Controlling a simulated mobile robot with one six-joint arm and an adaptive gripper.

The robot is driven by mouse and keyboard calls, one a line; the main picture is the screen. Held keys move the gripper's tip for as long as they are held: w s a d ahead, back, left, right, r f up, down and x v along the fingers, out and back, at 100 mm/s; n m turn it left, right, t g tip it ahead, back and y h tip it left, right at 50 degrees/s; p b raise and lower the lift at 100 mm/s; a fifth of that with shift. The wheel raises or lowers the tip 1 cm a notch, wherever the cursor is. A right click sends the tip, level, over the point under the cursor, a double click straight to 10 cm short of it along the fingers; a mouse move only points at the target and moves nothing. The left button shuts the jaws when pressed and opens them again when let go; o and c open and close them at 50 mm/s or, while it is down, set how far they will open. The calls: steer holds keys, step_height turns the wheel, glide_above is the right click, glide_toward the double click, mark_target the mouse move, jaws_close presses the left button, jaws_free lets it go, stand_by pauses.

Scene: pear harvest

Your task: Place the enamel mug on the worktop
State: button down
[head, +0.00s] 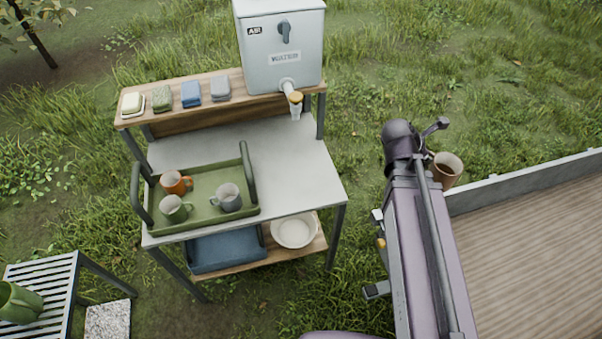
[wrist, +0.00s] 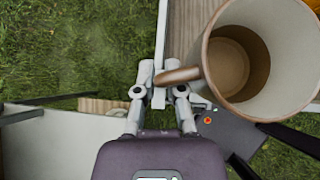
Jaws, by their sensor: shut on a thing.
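In the head view my arm hides most of the gripper. The pale grey worktop (head: 292,168) is to the left of the held mug, apart from it. A pale surface (wrist: 60,145) at lower left in the wrist view looks like the worktop.
A green tray (head: 240,211) with orange, green and grey mugs fills the worktop's left part. The right part is clear below the water dispenser (head: 282,45). A white bowl (head: 294,231) sits on the lower shelf.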

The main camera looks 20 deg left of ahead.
steer(key=s+a+f+n+t+y+b, duration=0.1)
steer(key=a+f+n+y+b, duration=0.2)
steer(key=a+f+b, duration=0.5)
steer(key=s+a+f+n+t+y+b, duration=0.1)
steer(key=a+f+n+b, duration=0.5)
steer(key=a, duration=1)
steer(key=s+a+f+n+t+y+b, duration=0.1)
steer(key=s+a+f+n+y+b, duration=0.2)
steer(key=a+f+b, duration=0.6)
steer(key=shift+a+f+n+y+b, duration=0.2)
steer(key=shift+a+n+y, duration=0.45)
steer(key=shift+a, duration=0.4)
steer(key=shift+a+f+n+y+b, duration=0.2)
steer(key=shift+a+n+y, duration=0.25)
steer(key=shift+a+y, duration=0.45)
steer(key=shift+s+a+f, duration=0.1)
steer(key=shift+s+a, duration=0.1)
steer(key=shift+a, duration=0.35)
steer(key=shift+w, duration=0.15)
steer(key=w+a, duration=0.2)
steer(key=w, duration=0.2)
steer(key=w+a+f+b, duration=0.1)
steer(key=w+a, duration=0.2)
steer(key=w, duration=0.1)
steer(key=w+a, duration=0.2)
steer(key=w, duration=0.2)
steer(key=shift+w+a+f, duration=0.15)
steer(key=shift+w+a, duration=0.05)
steer(key=shift+a, duration=0.05)
